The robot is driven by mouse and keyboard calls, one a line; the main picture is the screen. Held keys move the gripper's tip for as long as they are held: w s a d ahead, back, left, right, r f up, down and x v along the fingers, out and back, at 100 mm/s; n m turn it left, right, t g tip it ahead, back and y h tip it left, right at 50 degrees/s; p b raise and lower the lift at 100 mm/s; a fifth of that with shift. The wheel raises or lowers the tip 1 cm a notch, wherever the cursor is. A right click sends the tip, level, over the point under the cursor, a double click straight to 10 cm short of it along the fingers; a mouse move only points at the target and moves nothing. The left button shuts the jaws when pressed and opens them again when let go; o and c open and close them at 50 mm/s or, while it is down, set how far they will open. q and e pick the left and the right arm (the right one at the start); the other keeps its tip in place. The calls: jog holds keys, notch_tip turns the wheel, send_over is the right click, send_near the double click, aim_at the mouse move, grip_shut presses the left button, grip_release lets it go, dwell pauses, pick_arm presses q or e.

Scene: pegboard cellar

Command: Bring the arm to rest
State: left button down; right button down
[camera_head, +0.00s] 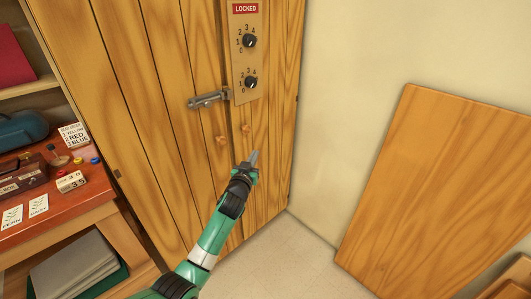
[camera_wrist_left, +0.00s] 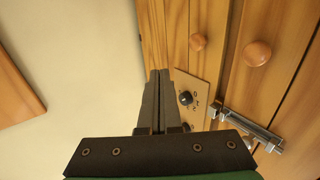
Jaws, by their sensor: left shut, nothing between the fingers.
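My left gripper (camera_head: 254,157) is shut and empty, in front of the wooden cabinet doors, below and right of the small round door knobs. In the left wrist view the shut fingers (camera_wrist_left: 159,75) point away from the camera, with nothing between them. The green arm reaches up from the bottom of the head view. My right gripper does not show in either view.
The cabinet (camera_head: 185,60) has a "LOCKED" sign (camera_head: 245,8), two number dials (camera_head: 249,41), a metal bolt (camera_head: 207,99) and wooden knobs (camera_head: 220,139). A cluttered red desk (camera_head: 75,195) stands left. A wooden panel (camera_head: 440,180) leans right. Bare floor lies between.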

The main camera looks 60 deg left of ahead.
pick_arm(q)
jog(key=w+d+r+m+t+h+p, duration=0.1)
jog(key=w+d+r+t+h+p, duration=0.2)
jog(key=d+r, duration=1.05)
jog(key=w+d+r+m+t+h+p, duration=0.1)
jog(key=w+d+r+t+p, duration=0.35)
jog(key=d+r, duration=0.85)
jog(key=s+d+r+m+t+h+p, duration=0.15)
jog(key=s+d+r, duration=0.25)
jog(key=r, duration=0.5)
jog(key=s+d+r+t+h, duration=0.25)
jog(key=d+r, duration=0.25)
jog(key=r, duration=0.4)
jog(key=s+d+r+m+t+h, duration=0.2)
jog(key=s+d+r+m+h, duration=0.15)
jog(key=s, duration=0.35)
jog(key=s+d+r+m+t+h, duration=0.1)
jog(key=s+d+r+m+h, duration=0.25)
jog(key=s, duration=0.35)
notch_tip(320, 180, up, 38)
jog(key=w+a+p, duration=0.1)
jog(key=p, duration=3.8)
notch_tip(320, 180, down, 16)
jog(key=b, duration=1.6)
jog(key=shift+w+n, duration=0.15)
jog(key=shift+n, duration=0.2)
